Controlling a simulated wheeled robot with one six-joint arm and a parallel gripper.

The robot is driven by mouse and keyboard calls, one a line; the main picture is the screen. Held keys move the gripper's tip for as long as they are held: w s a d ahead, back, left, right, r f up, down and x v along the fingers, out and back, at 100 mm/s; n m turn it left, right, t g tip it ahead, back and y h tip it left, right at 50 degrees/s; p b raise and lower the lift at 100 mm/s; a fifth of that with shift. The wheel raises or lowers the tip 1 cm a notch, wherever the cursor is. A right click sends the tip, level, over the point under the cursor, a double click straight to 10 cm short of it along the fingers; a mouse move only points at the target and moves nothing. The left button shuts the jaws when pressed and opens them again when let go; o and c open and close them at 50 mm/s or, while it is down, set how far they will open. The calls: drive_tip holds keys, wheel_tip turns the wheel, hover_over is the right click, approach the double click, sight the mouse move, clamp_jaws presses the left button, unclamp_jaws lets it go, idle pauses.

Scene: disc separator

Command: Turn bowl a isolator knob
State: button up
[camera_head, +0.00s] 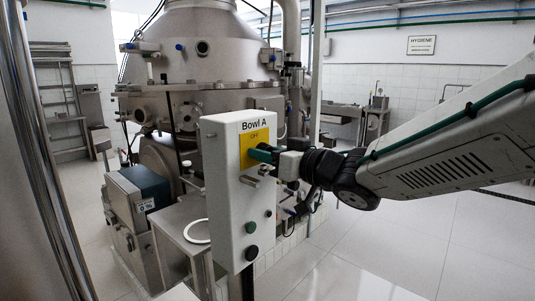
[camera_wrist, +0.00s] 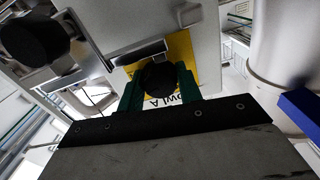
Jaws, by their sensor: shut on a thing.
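The Bowl A control box (camera_head: 225,200) is a pale upright panel in the middle of the head view, with a yellow plate (camera_head: 252,137) reading "OFF" near its top. The isolator knob (camera_wrist: 158,78) is dark and round, seen in the wrist view in front of the yellow plate. My gripper (camera_head: 264,154) reaches in from the right at the plate. Its green fingers stand on either side of the knob in the wrist view, shut on it. In the head view the fingers hide the knob, so its pointer angle cannot be told.
A metal latch (camera_head: 250,181) sits on the box just below my gripper. Lower down are a green button (camera_head: 251,227) and a black button (camera_head: 252,253). The big steel separator (camera_head: 215,60) stands behind the box. The tiled floor (camera_head: 400,240) at right is clear.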

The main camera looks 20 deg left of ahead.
drive_tip(key=n, duration=0.4)
drive_tip(key=shift+n, duration=0.3)
drive_tip(key=shift+f+n, duration=0.1)
drive_tip(key=shift+n, duration=1.5)
drive_tip(key=o, duration=1)
drive_tip(key=shift+d, duration=0.1)
drive_tip(key=v, duration=0.7)
drive_tip(key=shift+s+d, duration=0.2)
drive_tip(key=shift+d, duration=0.1)
